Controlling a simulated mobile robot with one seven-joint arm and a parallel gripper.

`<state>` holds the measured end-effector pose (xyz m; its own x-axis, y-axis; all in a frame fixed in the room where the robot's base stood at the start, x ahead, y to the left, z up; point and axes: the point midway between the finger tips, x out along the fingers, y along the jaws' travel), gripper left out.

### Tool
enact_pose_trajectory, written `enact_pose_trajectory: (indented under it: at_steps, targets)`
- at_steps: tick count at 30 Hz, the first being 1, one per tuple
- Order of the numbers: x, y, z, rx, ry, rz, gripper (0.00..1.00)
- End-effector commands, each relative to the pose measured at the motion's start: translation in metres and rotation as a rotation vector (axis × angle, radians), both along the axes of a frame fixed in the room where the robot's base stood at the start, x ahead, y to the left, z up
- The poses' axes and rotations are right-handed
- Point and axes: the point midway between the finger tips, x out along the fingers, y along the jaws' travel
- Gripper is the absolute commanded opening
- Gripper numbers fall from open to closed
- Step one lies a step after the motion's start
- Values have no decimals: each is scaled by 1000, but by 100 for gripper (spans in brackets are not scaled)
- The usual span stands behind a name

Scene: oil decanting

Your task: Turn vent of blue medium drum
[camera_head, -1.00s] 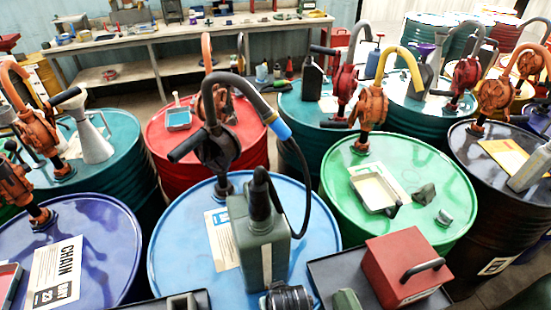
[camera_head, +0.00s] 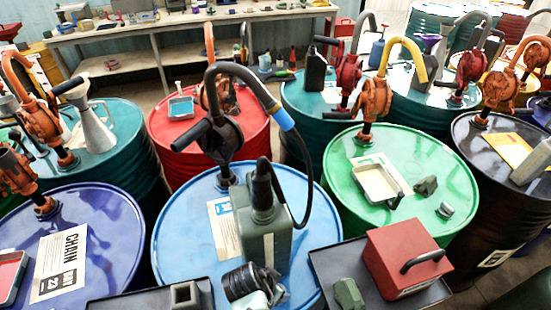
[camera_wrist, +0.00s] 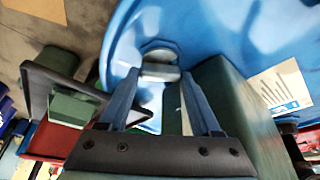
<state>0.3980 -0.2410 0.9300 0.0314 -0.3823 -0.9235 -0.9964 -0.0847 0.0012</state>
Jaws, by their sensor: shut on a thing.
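The blue medium drum (camera_head: 185,255) stands at centre front in the head view, and its blue lid (camera_wrist: 215,30) fills the upper part of the wrist view. The vent (camera_wrist: 160,52), a small grey cap near the lid's rim, sits between my gripper's fingertips. My gripper (camera_wrist: 160,78) is shut on it, with one finger on each side. In the head view only my dark wrist part (camera_head: 240,282) shows at the bottom, and the fingertips and vent cannot be made out there.
A grey-green canister (camera_head: 265,240) stands on the lid, close beside my gripper. A hand pump (camera_head: 222,140) with a hose rises behind it. A dark tray (camera_head: 325,262) with a red box (camera_head: 400,260) lies to the right. A green drum (camera_head: 345,205) stands behind that.

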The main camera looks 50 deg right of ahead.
Motion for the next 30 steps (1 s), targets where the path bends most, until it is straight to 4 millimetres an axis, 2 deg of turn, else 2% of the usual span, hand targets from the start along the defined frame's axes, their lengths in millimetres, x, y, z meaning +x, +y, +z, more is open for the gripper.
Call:
enact_pose_trajectory:
  at_steps: [6,15,30]
  targets:
    - [2,0,-2,1,-2,-169,9]
    - [3,1,-1,2,-2,-314,9]
    - [2,1,0,3,-1,-361,9]
